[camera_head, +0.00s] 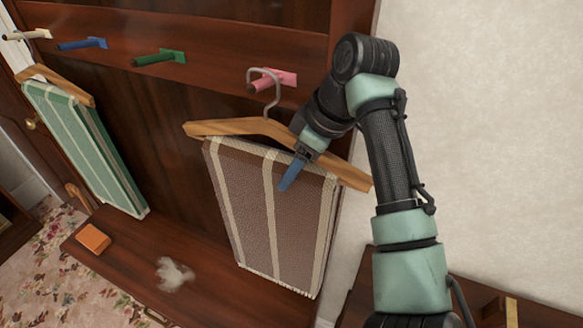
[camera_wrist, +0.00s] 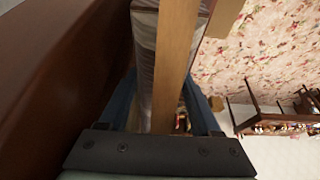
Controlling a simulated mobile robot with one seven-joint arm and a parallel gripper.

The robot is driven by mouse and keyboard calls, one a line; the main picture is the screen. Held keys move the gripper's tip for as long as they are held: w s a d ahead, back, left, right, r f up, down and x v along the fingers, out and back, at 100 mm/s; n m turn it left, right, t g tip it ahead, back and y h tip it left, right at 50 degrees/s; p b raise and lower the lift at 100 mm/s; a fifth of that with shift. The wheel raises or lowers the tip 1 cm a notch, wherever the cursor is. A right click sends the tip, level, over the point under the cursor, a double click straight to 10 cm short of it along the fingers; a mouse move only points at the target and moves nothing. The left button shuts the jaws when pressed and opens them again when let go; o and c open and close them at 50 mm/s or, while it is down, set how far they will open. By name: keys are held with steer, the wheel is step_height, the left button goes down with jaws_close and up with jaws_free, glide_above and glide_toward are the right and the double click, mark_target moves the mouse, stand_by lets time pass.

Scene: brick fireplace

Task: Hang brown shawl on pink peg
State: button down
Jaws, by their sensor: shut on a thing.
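The brown shawl (camera_head: 236,190) with cream stripes hangs folded over a wooden hanger (camera_head: 232,127), which also shows in the wrist view (camera_wrist: 172,60). The hanger tilts down to the right. Its metal hook (camera_head: 277,97) curves over the pink peg (camera_head: 284,78) in the head view; I cannot tell whether it rests on the peg. My gripper (camera_head: 290,175) is shut on the hanger and shawl, right of the hanger's middle. In the wrist view its blue fingers (camera_wrist: 160,85) lie on either side of the hanger's wooden bar.
Green (camera_head: 150,58), blue (camera_head: 82,44) and white (camera_head: 27,35) pegs line the rail to the left. A green shawl (camera_head: 75,125) hangs at far left. An orange block (camera_head: 93,238) and white fluff (camera_head: 173,274) lie on the wooden bench (camera_head: 120,262) below.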

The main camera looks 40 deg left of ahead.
steer(key=shift+f, duration=0.1)
stand_by(0.3)
steer(key=shift+c, duration=1.5)
jaws_free()
steer(key=o, duration=0.3)
steer(key=shift+s, duration=0.15)
steer(key=b+v, duration=0.2)
steer(key=v, duration=1.1)
